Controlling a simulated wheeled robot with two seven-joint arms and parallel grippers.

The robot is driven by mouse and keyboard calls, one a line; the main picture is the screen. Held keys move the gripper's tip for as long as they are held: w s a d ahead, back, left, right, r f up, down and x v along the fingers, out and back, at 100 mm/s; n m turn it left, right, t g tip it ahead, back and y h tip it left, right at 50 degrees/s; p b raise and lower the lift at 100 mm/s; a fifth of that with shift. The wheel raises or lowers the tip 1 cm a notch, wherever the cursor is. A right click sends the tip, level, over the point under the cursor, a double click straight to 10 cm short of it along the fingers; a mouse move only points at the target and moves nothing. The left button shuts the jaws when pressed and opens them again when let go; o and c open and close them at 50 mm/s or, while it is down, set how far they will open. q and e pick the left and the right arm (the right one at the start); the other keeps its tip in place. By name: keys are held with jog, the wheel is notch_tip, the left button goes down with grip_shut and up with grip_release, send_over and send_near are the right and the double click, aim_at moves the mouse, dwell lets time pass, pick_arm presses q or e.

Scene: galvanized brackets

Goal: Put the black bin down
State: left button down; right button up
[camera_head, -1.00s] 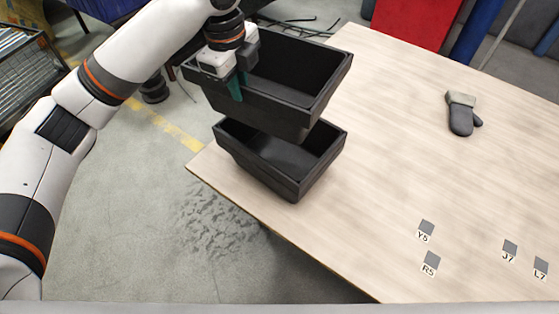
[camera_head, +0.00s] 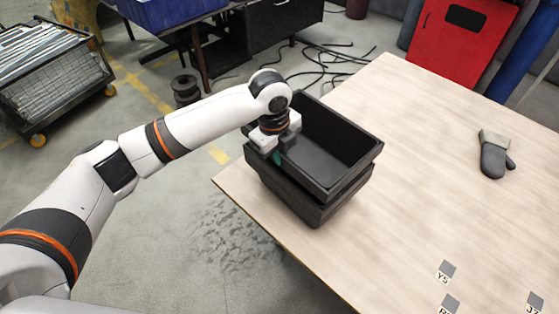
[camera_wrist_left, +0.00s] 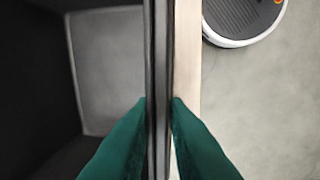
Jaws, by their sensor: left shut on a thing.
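The black bin (camera_head: 335,150) is in the head view, nested in or resting on a second black bin (camera_head: 312,212) on the table's left corner. How far it sits inside the lower bin I cannot tell. My left gripper (camera_head: 277,157) is shut on the upper bin's left wall. In the left wrist view the green fingertips (camera_wrist_left: 158,105) pinch the bin's wall (camera_wrist_left: 157,50) from both sides, with the bin's inside to the left. My right gripper is out of view.
The wooden table (camera_head: 420,190) is largely clear to the right. A grey mitten (camera_head: 494,155) and small labelled squares (camera_head: 446,270) lie on it. A red cabinet (camera_head: 455,40) stands behind. A wire cart (camera_head: 50,75) and a spool (camera_head: 186,90) stand on the floor at left.

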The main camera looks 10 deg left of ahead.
pick_arm(q)
jog(key=shift+f, duration=1.95)
jog(key=shift+f, duration=0.15)
jog(key=c, duration=1.8)
grip_release()
jog(key=shift+f, duration=0.15)
jog(key=shift+c, duration=0.2)
jog(key=o, duration=0.4)
jog(key=shift+o, duration=0.2)
notch_tip(320, 180, up, 13)
jog(key=s+a, duration=0.1)
jog(key=shift+b, duration=0.3)
jog(key=shift+s+f, duration=0.1)
